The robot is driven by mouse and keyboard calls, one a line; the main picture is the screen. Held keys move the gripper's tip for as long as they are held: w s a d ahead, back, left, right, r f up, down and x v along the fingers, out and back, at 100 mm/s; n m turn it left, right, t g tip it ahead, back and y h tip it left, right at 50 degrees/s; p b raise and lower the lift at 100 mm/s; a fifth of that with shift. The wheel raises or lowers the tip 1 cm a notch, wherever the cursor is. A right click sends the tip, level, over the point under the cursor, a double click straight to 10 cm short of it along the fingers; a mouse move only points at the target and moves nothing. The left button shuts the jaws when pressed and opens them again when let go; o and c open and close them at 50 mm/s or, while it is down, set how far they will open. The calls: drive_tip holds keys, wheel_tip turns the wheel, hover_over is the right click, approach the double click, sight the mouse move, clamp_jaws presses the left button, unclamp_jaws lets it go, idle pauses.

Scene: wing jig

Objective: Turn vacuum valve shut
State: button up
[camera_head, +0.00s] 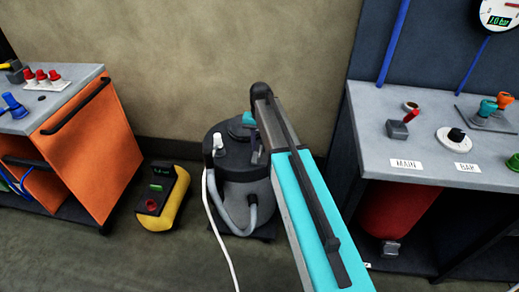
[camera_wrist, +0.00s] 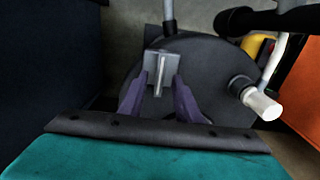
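The vacuum unit (camera_head: 238,183) is a dark round canister on the floor between the two benches. Its dark lid fills the middle of the wrist view (camera_wrist: 205,65). On the lid is a grey square block with a thin silver lever (camera_wrist: 160,75), which looks like the vacuum valve. The lever points up and down in the wrist view. My gripper (camera_wrist: 160,88) is above the lid, its two purple fingers apart on either side of the lever. Gaps show between fingers and lever. Whether the fingers touch the block is unclear. In the head view my arm hides the valve.
A white-capped fitting with a hose (camera_wrist: 262,104) stands beside my gripper. A yellow meter (camera_head: 163,198) lies on the floor at left, near an orange cart (camera_head: 95,145). A grey bench (camera_head: 440,115) with labelled valves stands close on the right.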

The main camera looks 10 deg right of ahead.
sight(260, 154)
drive_tip(key=shift+f, duration=1.4)
clamp_jaws()
